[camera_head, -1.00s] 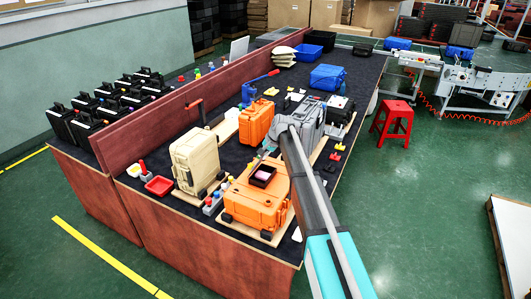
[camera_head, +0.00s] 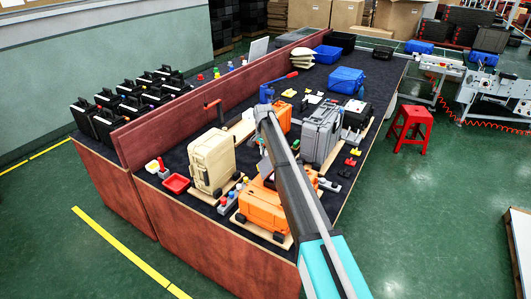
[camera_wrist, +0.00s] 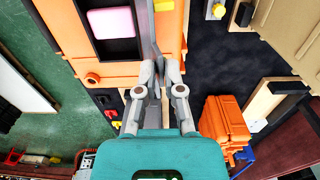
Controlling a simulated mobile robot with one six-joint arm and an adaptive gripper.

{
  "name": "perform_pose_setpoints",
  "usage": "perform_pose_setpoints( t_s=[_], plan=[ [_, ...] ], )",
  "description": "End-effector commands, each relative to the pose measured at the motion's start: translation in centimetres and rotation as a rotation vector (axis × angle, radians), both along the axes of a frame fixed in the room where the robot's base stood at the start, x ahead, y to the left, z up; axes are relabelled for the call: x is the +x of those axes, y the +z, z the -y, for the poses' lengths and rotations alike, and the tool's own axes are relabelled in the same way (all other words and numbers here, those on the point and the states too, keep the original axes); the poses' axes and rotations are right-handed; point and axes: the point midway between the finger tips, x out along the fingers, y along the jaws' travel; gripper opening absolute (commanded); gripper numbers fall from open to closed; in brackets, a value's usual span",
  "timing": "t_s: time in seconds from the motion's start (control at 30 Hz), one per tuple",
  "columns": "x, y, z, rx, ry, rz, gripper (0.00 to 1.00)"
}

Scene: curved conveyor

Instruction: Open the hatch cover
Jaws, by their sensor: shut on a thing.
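The orange case (camera_head: 262,212) lies flat on a board near the front edge of the dark table. In the wrist view its orange top (camera_wrist: 100,72) has a dark rectangular opening (camera_wrist: 91,40) with a pink block (camera_wrist: 111,22) inside. My gripper (camera_wrist: 156,72) is beside this opening, shut on a thin grey plate seen nearly edge-on. This plate looks like the hatch cover (camera_wrist: 148,25), standing up at the opening's side; its hinge and full angle cannot be seen. In the head view my arm hides the gripper and most of the opening.
A beige case (camera_head: 212,163) stands left of the orange case, a grey case (camera_head: 321,135) behind it to the right. Another orange case (camera_wrist: 224,122) stands nearby. A red tray (camera_head: 176,184) lies at the left. Open floor and a red stool (camera_head: 411,124) are to the right.

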Motion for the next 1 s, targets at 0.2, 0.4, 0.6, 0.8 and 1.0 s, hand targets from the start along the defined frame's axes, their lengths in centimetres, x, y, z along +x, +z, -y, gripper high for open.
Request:
perform_pose_setpoints(
  t_s=[0.2,0.4,0.6,0.8,1.0],
  plan=[
    [0.46,-0.03,-0.18,0.000,-0.001,0.008,0.00],
    [0.45,-0.02,-0.21,0.001,0.000,0.007,0.00],
    [0.36,-0.02,-0.25,0.001,0.000,0.006,0.37],
    [0.21,-0.03,-0.31,0.001,0.001,0.004,0.41],
    [0.15,0.04,-0.34,0.001,0.002,0.003,0.41]
  ],
)
